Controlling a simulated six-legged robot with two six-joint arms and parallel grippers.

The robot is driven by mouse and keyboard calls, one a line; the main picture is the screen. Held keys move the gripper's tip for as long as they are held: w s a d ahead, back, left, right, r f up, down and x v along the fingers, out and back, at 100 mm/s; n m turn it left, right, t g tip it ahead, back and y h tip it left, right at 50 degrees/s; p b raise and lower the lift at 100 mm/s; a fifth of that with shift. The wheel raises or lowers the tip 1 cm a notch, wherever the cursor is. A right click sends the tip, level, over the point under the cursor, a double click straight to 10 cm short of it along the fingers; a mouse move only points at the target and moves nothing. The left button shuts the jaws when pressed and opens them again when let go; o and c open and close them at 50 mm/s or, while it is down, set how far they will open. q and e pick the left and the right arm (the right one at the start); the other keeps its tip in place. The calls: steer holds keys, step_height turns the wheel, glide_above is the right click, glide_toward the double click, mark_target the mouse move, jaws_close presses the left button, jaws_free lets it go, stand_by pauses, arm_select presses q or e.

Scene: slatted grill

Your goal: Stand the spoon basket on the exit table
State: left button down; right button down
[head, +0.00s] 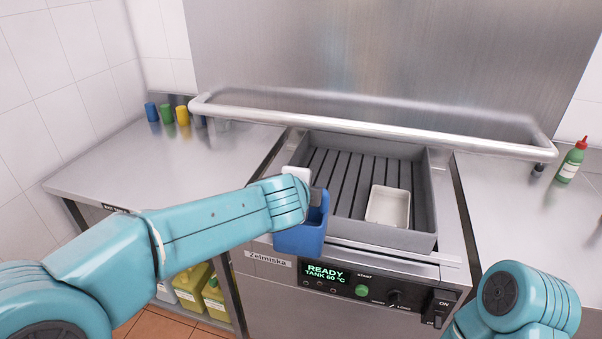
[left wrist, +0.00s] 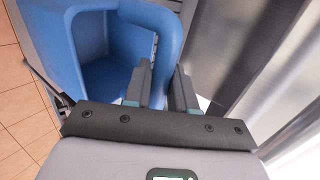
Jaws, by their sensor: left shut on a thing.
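The blue spoon basket (head: 300,238) hangs from my left gripper (head: 317,193) in front of the left front corner of the grey slatted tray, upright or nearly so. My right gripper is out of view.
A white container (head: 388,206) sits in the slatted tray (head: 405,238). A metal rail (head: 370,128) runs behind it. Several coloured cups (head: 167,113) stand at the left table's back; a green bottle (head: 572,163) stands on the right table. Both tables have clear room.

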arm_select(q)
steer(key=shift+s+r, duration=0.1)
steer(key=shift+s, duration=0.05)
steer(key=shift+d, duration=0.1)
step_height(320, 180, up, 5)
steer(key=p, duration=0.4)
stand_by(0.4)
